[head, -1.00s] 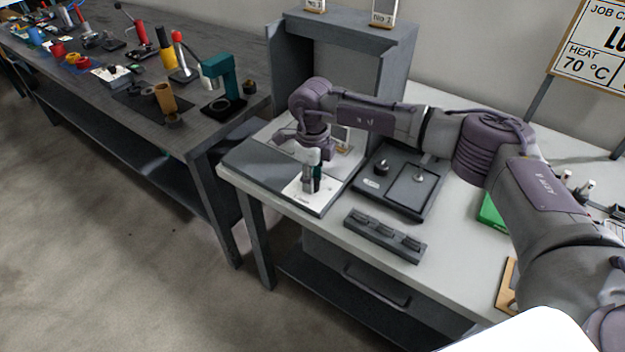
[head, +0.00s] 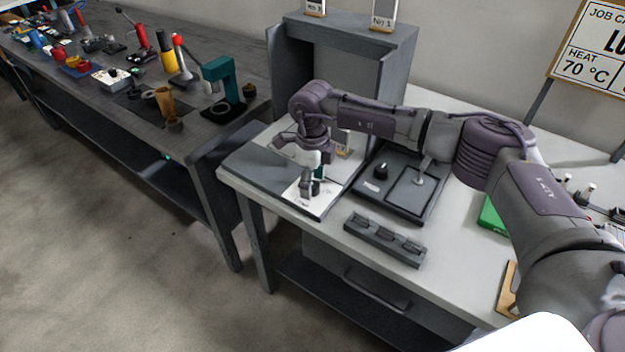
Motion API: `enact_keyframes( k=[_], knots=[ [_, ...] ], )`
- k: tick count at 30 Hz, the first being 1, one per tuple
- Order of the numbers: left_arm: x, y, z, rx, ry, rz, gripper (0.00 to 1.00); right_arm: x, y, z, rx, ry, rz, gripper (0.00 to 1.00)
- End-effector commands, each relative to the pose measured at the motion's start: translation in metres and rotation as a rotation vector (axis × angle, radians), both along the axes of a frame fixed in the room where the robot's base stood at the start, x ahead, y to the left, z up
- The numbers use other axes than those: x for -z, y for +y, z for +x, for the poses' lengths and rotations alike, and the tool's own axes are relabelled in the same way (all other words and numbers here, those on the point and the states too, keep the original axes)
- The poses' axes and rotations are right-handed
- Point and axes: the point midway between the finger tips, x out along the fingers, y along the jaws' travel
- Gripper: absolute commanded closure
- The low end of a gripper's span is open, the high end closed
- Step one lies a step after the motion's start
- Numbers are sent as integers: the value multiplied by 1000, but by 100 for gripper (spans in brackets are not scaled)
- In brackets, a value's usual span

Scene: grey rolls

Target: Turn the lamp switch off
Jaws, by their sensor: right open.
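My right gripper (head: 311,187) points down over a white-labelled plate (head: 299,201) at the left end of the light workbench. Its fingers are apart, with a dark green part beside them; whether they touch anything is too small to tell. A lamp switch cannot be made out for certain; the gripper may hide it. My left gripper is not in view.
A grey upright frame (head: 282,75) stands behind the gripper. A dark slotted block (head: 383,240) lies near the bench's front edge. A green object (head: 492,216) lies to the right, partly behind my arm. A dark bench (head: 215,132) at left holds several tools and rolls.

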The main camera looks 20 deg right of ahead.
Motion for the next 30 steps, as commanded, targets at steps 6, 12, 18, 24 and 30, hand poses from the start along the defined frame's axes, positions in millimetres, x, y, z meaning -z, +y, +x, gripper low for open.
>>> enact_keyframes(
  k=[6, 12, 18, 24, 30],
  knots=[
    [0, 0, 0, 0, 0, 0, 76, -26, 0, 1, 0, -5, 1, 38],
    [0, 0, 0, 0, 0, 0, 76, -69, 0, 1, 1, -5, 1, 38],
    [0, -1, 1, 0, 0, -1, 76, -104, 0, 1, 0, -3, 1, 38],
    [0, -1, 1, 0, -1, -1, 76, -119, 0, 0, 0, 0, 0, 38],
    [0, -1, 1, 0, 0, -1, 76, -120, 0, 0, 0, 0, 0, 38]
  ],
)
